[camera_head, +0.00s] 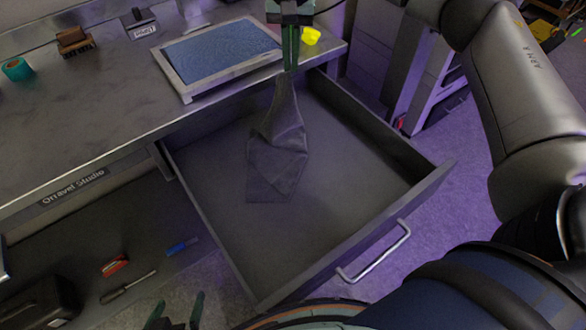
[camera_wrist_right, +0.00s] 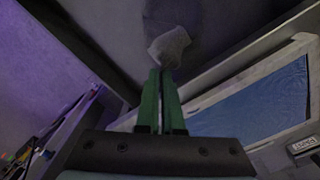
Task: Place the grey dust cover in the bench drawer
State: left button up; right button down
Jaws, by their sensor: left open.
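The grey dust cover (camera_head: 277,150) hangs from my right gripper (camera_head: 289,68) into the open bench drawer (camera_head: 352,190). Its top is gathered at the fingertips, and its lower part spreads within the drawer, seemingly on the drawer floor. My right gripper points down with its green fingers closed on the cloth. In the right wrist view, the dust cover (camera_wrist_right: 170,45) shows just beyond the closed fingertips (camera_wrist_right: 162,72). My left gripper (camera_head: 176,308) is at the bottom edge of the head view, open and empty, its fingertips apart, in front of the drawer.
A framed blue panel (camera_head: 222,55) lies on the bench top (camera_head: 75,110) behind the drawer, beside a yellow object (camera_head: 311,36). A teal roll (camera_head: 16,69) and brown block (camera_head: 74,41) stand further left. A screwdriver (camera_head: 128,287) and red object (camera_head: 114,265) lie below.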

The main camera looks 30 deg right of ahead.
jog(key=s+a+f, duration=0.3)
jog(key=s+f, duration=0.3)
jog(key=s, duration=0.1)
jog(key=s+a+f, duration=0.4)
jog(key=s+f, duration=0.2)
jog(key=s, duration=0.1)
jog(key=s+a+f, duration=0.3)
jog(key=s+f, duration=0.3)
jog(key=s, duration=0.1)
jog(key=shift+s+a+f, duration=0.15)
jog(key=shift+s+f, duration=0.05)
jog(key=shift+f, duration=0.2)
jog(key=c, duration=0.6)
grip_release()
